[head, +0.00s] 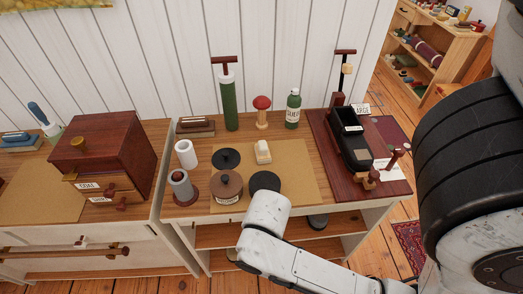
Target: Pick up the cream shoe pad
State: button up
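A small cream block (263,152), which looks like the cream shoe pad, sits on the tan mat (300,192) on the middle table. It lies just right of a black disc (226,159) and above another black disc (265,182), apart from both as far as I can see. My white arm crosses the lower middle of the view, in front of the table's front edge. My gripper's fingers do not show, so its opening and its place relative to the pad cannot be seen.
A brown lidded pot (227,187), a grey canister (181,188) and a white cylinder (186,154) stand left of the pad. Behind are a green tube (229,104), a red-topped stand (262,110) and a green bottle (293,108). The mat's right part is clear.

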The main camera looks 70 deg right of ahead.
aim_at(263, 152)
jog(key=z, duration=1.45)
jog(key=u, duration=0.3)
jog(key=k+l+u, duration=0.45)
jog(key=u, duration=0.2)
jog(key=l+u, duration=0.35)
jog(key=k+l+u, duration=0.1)
jog(key=l+u, duration=0.25)
jog(key=l, duration=0.2)
jog(key=k+l+u, duration=0.15)
jog(key=l+u, duration=0.2)
jog(key=k+l+u, duration=0.2)
jog(key=l+u, duration=0.15)
jog(key=l, duration=0.15)
jog(key=l+u, duration=0.3)
jog(key=l, duration=0.25)
jog(key=k, duration=0.05)
